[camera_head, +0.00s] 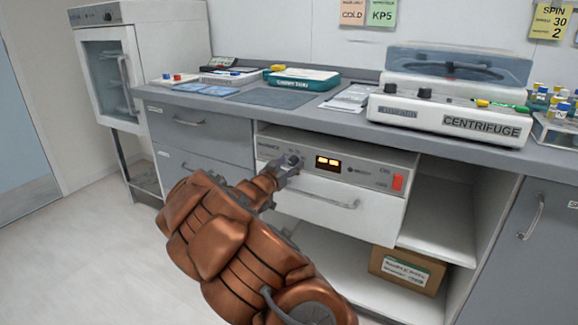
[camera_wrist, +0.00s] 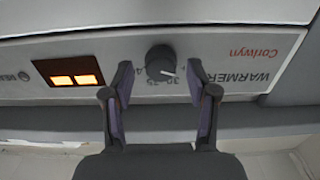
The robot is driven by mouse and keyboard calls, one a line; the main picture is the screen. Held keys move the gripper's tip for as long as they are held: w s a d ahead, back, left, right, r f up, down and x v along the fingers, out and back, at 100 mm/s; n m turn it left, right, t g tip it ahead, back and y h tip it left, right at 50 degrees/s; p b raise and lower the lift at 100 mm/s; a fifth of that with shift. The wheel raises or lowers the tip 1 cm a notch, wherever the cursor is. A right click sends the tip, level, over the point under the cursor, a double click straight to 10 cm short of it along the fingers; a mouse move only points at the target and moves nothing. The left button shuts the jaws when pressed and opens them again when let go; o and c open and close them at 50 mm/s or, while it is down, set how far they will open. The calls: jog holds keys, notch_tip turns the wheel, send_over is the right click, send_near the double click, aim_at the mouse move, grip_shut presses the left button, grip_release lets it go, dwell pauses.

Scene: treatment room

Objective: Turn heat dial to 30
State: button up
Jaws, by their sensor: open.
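The heat dial (camera_wrist: 161,59) is a dark round knob with a pale pointer mark, on the white front panel of the warmer (camera_wrist: 230,60). The wrist view shows the panel upside down, with numbers partly hidden by the dial and fingers. My gripper (camera_wrist: 160,75) is open, with one finger on each side of the dial; I cannot tell whether they touch it. In the head view my gripper (camera_head: 285,168) is at the left part of the warmer's panel (camera_head: 375,176). A lit orange display (camera_head: 328,163) sits right of the dial; its digits are unreadable.
A red switch (camera_head: 398,182) is at the panel's right end, and a drawer handle (camera_head: 325,201) is below. The grey counter (camera_head: 270,97) overhangs above, bearing a centrifuge (camera_head: 450,115). A cardboard box (camera_head: 407,270) sits on the lower shelf.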

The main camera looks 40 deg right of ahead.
grip_shut()
dwell(0.6)
jog(key=shift+r+m+p, duration=0.1)
jog(key=shift+m+p, duration=0.2)
jog(key=shift+m, duration=1)
jog(key=shift+s+f+m+b, duration=0.1)
jog(key=shift+f+m+b, duration=0.1)
jog(key=shift+m+b, duration=1.3)
jog(key=shift+d+r+m+b, duration=0.1)
jog(key=shift+m+b, duration=0.3)
jog(key=shift+m, duration=1.4)
